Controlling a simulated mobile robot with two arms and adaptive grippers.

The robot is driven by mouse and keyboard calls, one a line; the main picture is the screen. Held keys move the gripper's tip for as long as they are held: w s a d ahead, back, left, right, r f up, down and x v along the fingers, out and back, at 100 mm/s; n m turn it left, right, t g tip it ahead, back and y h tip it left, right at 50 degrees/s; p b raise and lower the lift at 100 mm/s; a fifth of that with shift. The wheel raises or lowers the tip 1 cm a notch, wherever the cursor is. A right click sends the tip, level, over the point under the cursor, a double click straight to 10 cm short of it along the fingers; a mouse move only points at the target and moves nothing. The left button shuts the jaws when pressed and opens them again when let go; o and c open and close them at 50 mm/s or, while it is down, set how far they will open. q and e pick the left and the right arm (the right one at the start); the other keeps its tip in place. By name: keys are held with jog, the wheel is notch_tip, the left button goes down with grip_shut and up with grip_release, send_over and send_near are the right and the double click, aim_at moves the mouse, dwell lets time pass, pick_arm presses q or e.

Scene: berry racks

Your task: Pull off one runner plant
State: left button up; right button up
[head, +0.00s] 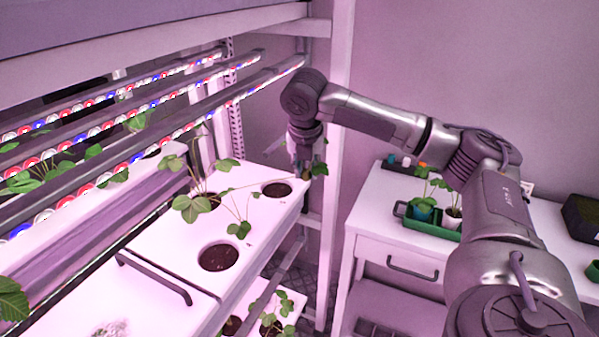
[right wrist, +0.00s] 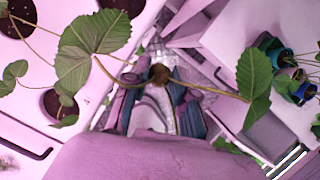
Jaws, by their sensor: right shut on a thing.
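A leafy strawberry plant (head: 190,206) grows from the white rack panel (head: 160,235). Its large leaf (right wrist: 88,48) shows in the right wrist view. A thin runner stem (head: 250,184) stretches right from the plant to my right gripper (head: 306,172). My right gripper is shut on the runner plant (head: 319,168), just past the panel's right end. In the right wrist view, a small brown base (right wrist: 160,73) sits between the fingertips (right wrist: 160,88), and a leaf (right wrist: 255,84) hangs to the right. Whether the stem is still joined is unclear. My left gripper is out of view.
Soil-filled holes (head: 218,257) (head: 277,189) lie in the panel. Light bars (head: 215,92) run above it. A white cabinet (head: 375,215) at right carries a green tray (head: 432,229) with a blue pot (head: 422,211) and a white pot (head: 453,217). A gap separates rack and cabinet.

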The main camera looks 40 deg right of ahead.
jog(key=shift+w, duration=0.1)
jog(key=shift+c, duration=0.2)
grip_shut()
jog(key=s+p, duration=0.1)
jog(key=s+d, duration=0.1)
jog(key=s, duration=0.1)
jog(key=s+d+p, duration=0.1)
jog(key=shift+s+d+r+p, duration=0.15)
jog(key=shift+s+r+p, duration=0.1)
jog(key=shift+r+p, duration=0.05)
dwell(0.5)
